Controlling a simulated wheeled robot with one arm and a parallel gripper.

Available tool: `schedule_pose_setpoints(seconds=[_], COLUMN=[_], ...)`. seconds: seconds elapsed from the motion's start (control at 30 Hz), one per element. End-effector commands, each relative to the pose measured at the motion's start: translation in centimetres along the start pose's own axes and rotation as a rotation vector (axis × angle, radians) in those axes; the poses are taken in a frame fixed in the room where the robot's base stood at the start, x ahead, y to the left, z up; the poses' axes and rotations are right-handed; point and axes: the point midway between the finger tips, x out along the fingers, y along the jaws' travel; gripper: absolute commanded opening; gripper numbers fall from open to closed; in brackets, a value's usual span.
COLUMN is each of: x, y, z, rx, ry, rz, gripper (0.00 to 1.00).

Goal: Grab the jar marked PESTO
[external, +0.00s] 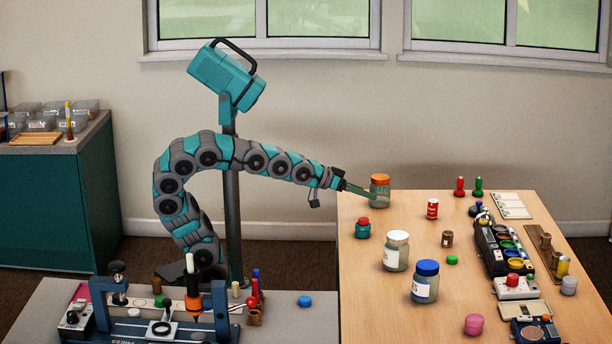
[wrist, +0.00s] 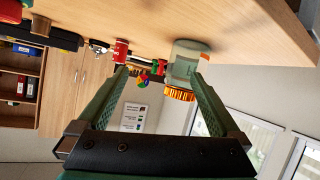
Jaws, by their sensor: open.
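A glass jar with an orange lid (external: 380,182) stands upright at the far left edge of the table. It also shows in the wrist view (wrist: 186,62), where it looks upside down. My gripper (external: 362,191) is open, its fingers reaching to this jar. In the wrist view my gripper (wrist: 160,78) has the jar between its fingertips or just beyond them, closer to the right finger. I cannot tell whether they touch. A white-lidded jar (external: 396,254) and a blue-lidded jar (external: 424,284) stand nearer on the table. I cannot read PESTO on any label.
Bare wood lies around the orange-lidded jar.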

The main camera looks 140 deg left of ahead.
Motion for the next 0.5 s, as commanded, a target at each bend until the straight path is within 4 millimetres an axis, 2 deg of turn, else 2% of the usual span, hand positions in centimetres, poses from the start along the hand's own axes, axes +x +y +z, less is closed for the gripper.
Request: schedule_pose_setpoints(seconds=[0.03,0.13,0.5], x=[1.3,2.7,5.1], y=[-1.5,-3.0,-4.0], z=[-0.6,-1.8,-2.3], rx=[0.026,0.081,0.128], ry=[0.028,0.061,0.067], rz=[-0.040,-0.084,-0.109], gripper=[1.00,1.00,1.00])
